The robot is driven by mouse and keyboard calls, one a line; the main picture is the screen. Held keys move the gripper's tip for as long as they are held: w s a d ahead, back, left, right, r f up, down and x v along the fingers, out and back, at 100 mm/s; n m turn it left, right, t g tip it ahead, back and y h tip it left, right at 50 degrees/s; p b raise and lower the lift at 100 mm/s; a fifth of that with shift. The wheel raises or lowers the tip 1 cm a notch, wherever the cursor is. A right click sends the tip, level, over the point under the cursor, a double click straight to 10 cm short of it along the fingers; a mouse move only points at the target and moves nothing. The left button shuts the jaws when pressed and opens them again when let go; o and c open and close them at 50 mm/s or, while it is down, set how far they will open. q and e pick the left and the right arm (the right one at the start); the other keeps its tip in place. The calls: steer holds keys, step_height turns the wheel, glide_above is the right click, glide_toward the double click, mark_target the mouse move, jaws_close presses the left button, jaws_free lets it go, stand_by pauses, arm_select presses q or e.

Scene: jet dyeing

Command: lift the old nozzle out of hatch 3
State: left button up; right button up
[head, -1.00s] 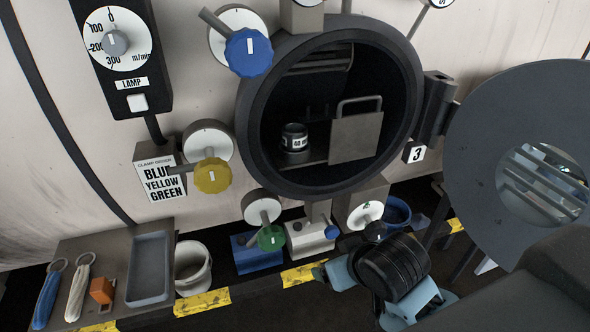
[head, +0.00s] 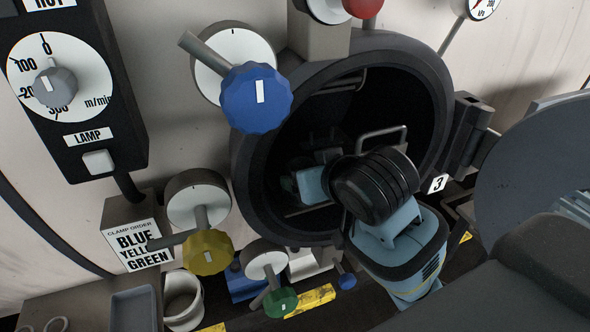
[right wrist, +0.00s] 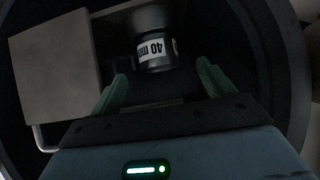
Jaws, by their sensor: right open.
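The old nozzle (right wrist: 150,25) is a dark cylinder with a white band reading "40 m…" in the right wrist view. It stands inside the open round hatch 3 (head: 249,180). My right gripper (right wrist: 160,76) is inside the hatch, with its two green fingers open and spread to either side, just short of the nozzle. Nothing is between the fingers. In the head view my right arm reaches into the opening and mostly hides the nozzle. My left gripper is not in view.
A grey plate (right wrist: 62,62) with a handle stands beside the nozzle inside the hatch. The hatch door (head: 535,165) is swung open to the right. Blue (head: 257,97), yellow (head: 207,252) and green (head: 280,302) knobs crowd the hatch's left side.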

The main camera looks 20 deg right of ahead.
mark_target(297, 163)
steer(key=shift+x, duration=3.75)
steer(key=shift+d, duration=0.15)
steer(key=c, duration=1.2)
steer(key=shift+r, duration=0.1)
steer(key=shift+c, duration=0.8)
